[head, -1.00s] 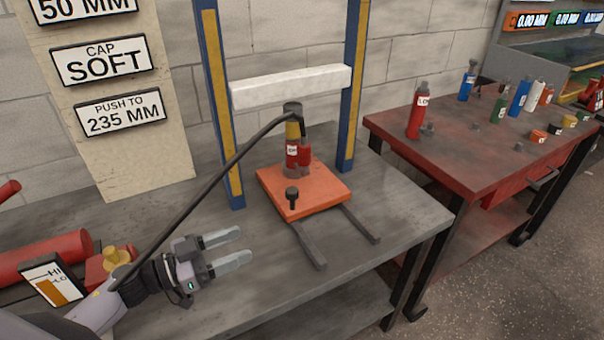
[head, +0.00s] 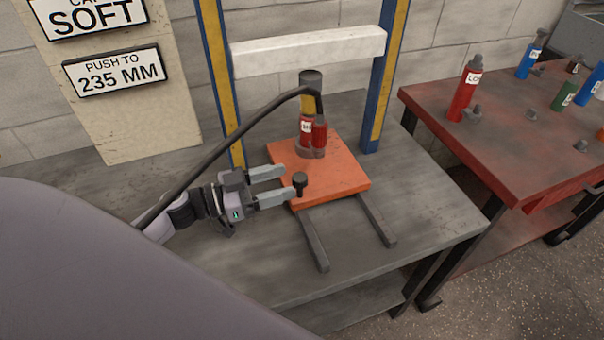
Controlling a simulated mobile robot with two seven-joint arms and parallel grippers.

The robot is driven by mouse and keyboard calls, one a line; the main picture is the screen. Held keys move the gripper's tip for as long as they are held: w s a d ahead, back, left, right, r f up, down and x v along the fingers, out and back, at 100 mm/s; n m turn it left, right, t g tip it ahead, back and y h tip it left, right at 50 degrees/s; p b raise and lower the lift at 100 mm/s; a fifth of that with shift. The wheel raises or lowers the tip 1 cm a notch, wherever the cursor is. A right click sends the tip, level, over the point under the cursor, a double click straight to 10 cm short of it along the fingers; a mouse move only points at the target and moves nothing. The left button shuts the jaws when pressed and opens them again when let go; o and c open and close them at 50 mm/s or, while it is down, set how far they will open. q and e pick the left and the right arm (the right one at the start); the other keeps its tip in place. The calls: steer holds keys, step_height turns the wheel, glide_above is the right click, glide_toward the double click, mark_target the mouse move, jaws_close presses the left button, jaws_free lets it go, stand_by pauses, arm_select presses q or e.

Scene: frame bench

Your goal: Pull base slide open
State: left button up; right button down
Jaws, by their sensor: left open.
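The base slide is an orange plate (head: 340,178) on two dark rails (head: 316,240) that run toward the bench's front edge. A black knob (head: 299,182) stands upright at the plate's front left corner. A red cylinder (head: 306,132) with a dark top stands at the plate's back. My left gripper (head: 284,186) is open, its two grey fingers pointing right toward the knob. The fingertips are close beside the knob; I cannot tell if they touch it. My right gripper is not in view.
A blue and yellow frame (head: 384,85) with a white crossbar (head: 310,52) stands behind the plate. A black hose (head: 215,155) arcs over my left gripper to the cylinder. A red table (head: 480,140) with bottles stands right. The grey bench (head: 425,215) is clear right of the rails.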

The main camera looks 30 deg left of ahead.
mark_target(300, 177)
arm_select(q)
steer(key=shift+b+x, duration=0.45)
steer(key=shift+x, duration=2.05)
jaws_close()
